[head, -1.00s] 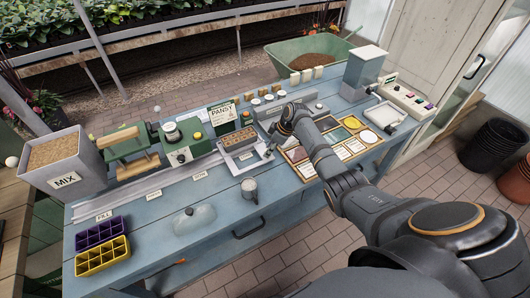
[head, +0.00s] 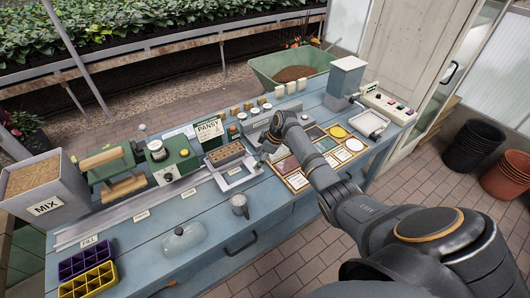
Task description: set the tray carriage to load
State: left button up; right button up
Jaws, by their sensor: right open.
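The tray carriage (head: 243,176) is a light metal frame on the pale rail along the bench. It holds a brown, soil-filled tray (head: 226,153) and stands in front of the PANSY sign (head: 209,130). A small label beside the carriage is too small to read; the FILL label (head: 88,241) is at the rail's left end. My right gripper (head: 269,150) is low over the bench, just right of the carriage. It is open, its fingers partly hidden by my wrist. I cannot tell whether it touches the carriage frame. My left gripper is not in view.
A grey MIX hopper (head: 47,207) and green machine (head: 172,163) stand along the rail's back. A metal mug (head: 239,206) and clear dome (head: 183,239) sit in front. Purple (head: 84,262) and yellow (head: 88,283) trays are front left. Framed cards (head: 320,150) lie right of my gripper.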

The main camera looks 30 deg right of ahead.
jog(key=v, duration=1)
jog(key=shift+d+f, duration=0.15)
